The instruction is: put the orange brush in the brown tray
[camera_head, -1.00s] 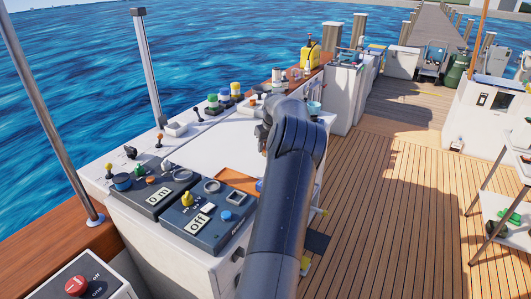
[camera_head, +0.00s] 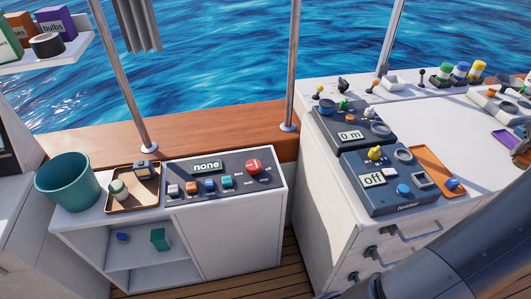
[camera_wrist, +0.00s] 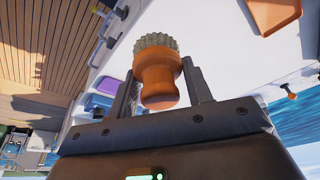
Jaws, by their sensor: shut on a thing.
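The orange brush (camera_wrist: 159,90), with an orange handle and pale bristles, is held between the two fingers of my gripper (camera_wrist: 158,74) in the wrist view. My gripper is shut on its handle, bristles pointing away from the palm. The brown tray (camera_head: 144,197) lies on the white cabinet at the left in the head view. It holds a small white jar with a green lid (camera_head: 118,189) and a small dark device (camera_head: 143,171).
A teal bucket (camera_head: 68,182) stands left of the tray, and a control panel with a "none" display (camera_head: 207,166) right of it. A dark console marked "off" (camera_head: 375,179) and an orange tray (camera_head: 424,160) sit on the right counter. A metal post (camera_head: 121,80) rises behind the tray.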

